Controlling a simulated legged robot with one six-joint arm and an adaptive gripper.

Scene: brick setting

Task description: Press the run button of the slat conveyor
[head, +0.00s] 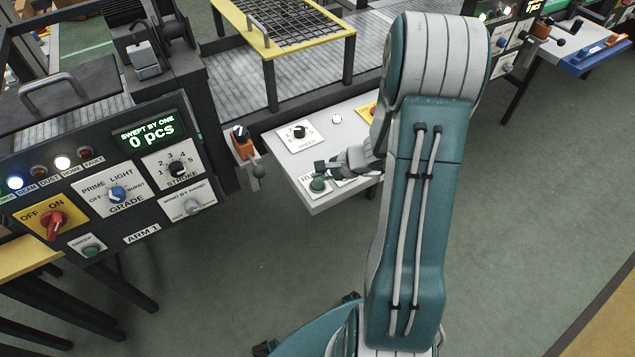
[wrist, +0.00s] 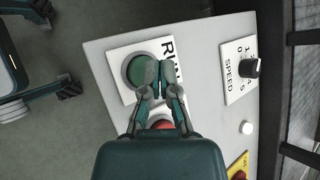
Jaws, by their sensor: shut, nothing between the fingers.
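The green run button (head: 318,185) sits on a white plate lettered RUN at the near left corner of a pale control panel (head: 322,203). In the wrist view the green button (wrist: 133,72) shows left of my fingertips, partly covered by them. My gripper (head: 321,170) is shut and empty, its tips (wrist: 157,72) over the button's right edge, beside the RUN lettering. I cannot tell whether they touch it. The slat conveyor (head: 225,85) runs behind the panel.
A red button (wrist: 161,125) is partly hidden under my fingers. A speed knob (head: 299,131), a white button (head: 337,118) and a yellow plate (head: 366,110) share the panel. A dark ARM 1 control box (head: 141,238) stands left. The floor in front is clear.

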